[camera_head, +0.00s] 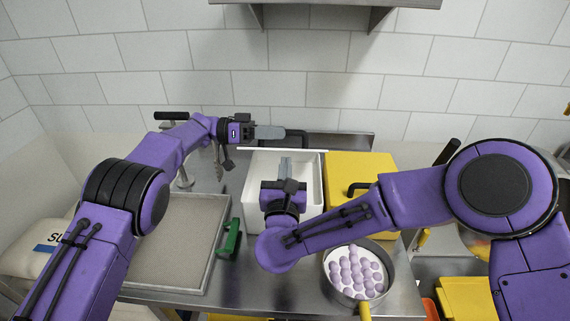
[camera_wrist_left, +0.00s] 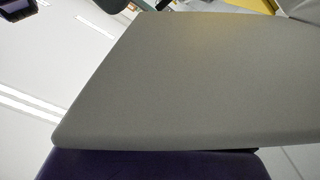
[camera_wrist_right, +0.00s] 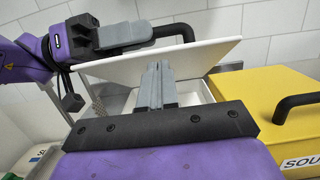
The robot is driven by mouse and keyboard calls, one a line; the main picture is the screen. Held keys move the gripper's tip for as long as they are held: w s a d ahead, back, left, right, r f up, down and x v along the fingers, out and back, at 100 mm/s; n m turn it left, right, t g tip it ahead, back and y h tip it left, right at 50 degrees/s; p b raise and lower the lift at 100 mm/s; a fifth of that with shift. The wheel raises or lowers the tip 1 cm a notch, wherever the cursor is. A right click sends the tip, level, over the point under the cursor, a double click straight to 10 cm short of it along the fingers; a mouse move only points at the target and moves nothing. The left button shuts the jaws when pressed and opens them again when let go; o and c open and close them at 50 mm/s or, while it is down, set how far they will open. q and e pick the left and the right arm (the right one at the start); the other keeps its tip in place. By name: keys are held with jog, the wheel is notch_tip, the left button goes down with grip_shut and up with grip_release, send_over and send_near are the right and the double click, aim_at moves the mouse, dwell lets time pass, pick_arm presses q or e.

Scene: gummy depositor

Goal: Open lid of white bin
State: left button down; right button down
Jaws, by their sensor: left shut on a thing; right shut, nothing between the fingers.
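The white bin (camera_head: 252,178) stands open in the middle of the counter, its inside showing in the head view. Its white lid (camera_wrist_right: 205,55) is tilted up behind the opening. My left gripper (camera_head: 272,132) is shut on the lid's black handle (camera_wrist_right: 178,29), on the lid's far side. My right gripper (camera_head: 285,168) is shut and empty over the bin, its fingers pointing at the lid; it also shows in the right wrist view (camera_wrist_right: 158,72). I cannot tell whether its tips touch the lid. In the left wrist view a close grey surface fills most of the picture.
A yellow bin (camera_head: 350,168) with a black handle stands right of the white bin. A pan of purple balls (camera_head: 356,270) is in front. A grey tray (camera_head: 170,245) and a green-handled tool (camera_head: 231,240) lie left. A wall shelf (camera_head: 330,3) hangs above.

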jog(key=shift+w+r, duration=0.3)
jog(key=shift+r, duration=0.1)
pick_arm(q)
jog(key=shift+d+f, duration=0.1)
jog(key=shift+f, duration=0.05)
pick_arm(e)
jog(key=shift+w+d+r, duration=0.1)
jog(key=shift+w+r, duration=0.35)
jog(key=shift+r, duration=0.3)
pick_arm(q)
jog(key=c, duration=1.1)
grip_release()
